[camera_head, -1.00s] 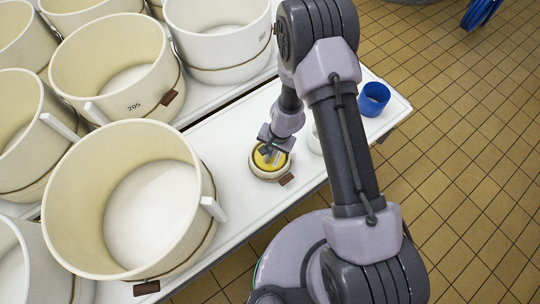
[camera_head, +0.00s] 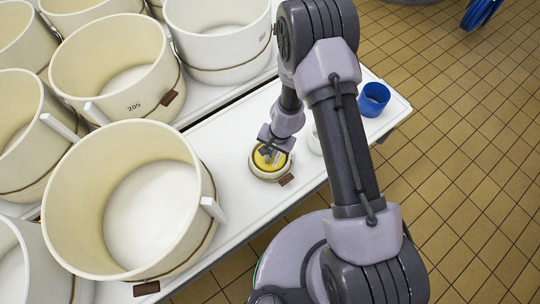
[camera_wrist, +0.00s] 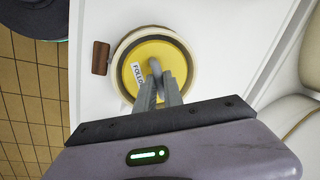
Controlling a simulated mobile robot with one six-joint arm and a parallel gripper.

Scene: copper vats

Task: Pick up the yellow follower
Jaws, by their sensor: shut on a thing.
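The yellow follower (camera_head: 266,161) is a round yellow disc with a grey handle at its middle. It lies inside the rim of a small cream mould (camera_head: 264,177) with a brown tag on the white table. In the wrist view the follower (camera_wrist: 179,55) shows a white label with partly hidden black letters. My gripper (camera_head: 271,153) is above it. In the wrist view my gripper (camera_wrist: 158,82) has its fingers shut on the follower's handle (camera_wrist: 156,68). The disc still sits level in the mould, as far as I can tell.
Large cream tubs (camera_head: 130,197) stand close on the left, one marked 205 (camera_head: 112,66). A blue cup (camera_head: 373,99) stands at the table's right end. A white vessel (camera_head: 314,140) is partly hidden behind my arm.

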